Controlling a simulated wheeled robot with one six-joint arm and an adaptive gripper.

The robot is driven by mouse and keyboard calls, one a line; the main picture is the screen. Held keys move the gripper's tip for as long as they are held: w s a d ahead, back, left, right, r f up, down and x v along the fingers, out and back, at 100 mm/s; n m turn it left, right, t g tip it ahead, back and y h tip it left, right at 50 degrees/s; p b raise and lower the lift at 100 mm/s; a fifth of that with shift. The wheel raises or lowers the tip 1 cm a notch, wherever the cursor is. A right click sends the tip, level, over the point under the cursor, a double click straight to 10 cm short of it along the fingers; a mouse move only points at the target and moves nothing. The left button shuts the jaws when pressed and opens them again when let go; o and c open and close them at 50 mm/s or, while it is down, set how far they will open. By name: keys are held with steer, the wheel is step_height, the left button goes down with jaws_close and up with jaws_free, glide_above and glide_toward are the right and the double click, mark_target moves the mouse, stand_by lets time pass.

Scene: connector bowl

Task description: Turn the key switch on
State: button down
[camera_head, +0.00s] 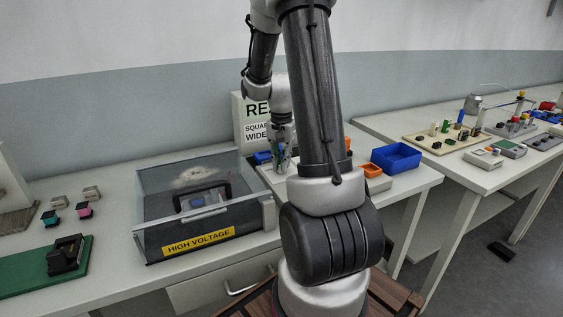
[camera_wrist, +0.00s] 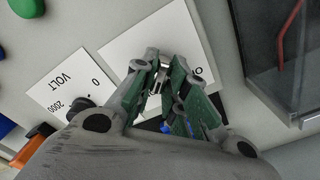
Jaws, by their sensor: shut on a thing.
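The key switch has a white plate (camera_wrist: 125,52) in the wrist view, with part of a black marking showing at its right side. My gripper (camera_wrist: 165,70) is over this plate, its green-padded fingers shut on a small metallic and dark part, which I take to be the key (camera_wrist: 157,80). The fingers hide most of the key and the switch body, so its turn angle cannot be told. In the head view my gripper (camera_head: 281,158) is low over the bench, behind the clear-walled box, and the switch is hidden there.
A white plate marked VOLT (camera_wrist: 55,82) with a dark knob lies beside the switch. A clear box (camera_head: 205,205) labelled HIGH VOLTAGE stands close by. A sign (camera_head: 250,115) stands behind my gripper.

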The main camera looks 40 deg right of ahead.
steer(key=c, duration=1.4)
jaws_free()
steer(key=shift+c, duration=0.2)
step_height(320, 180, up, 12)
steer(key=s+a+r+n+t, duration=0.2)
steer(key=s+a+r+n, duration=0.1)
steer(key=s+a+n, duration=0.3)
steer(key=s+a+r+n+t, duration=0.2)
steer(key=s+a+r+n, duration=0.2)
steer(key=s+a, duration=0.6)
steer(key=shift+s+n, duration=1)
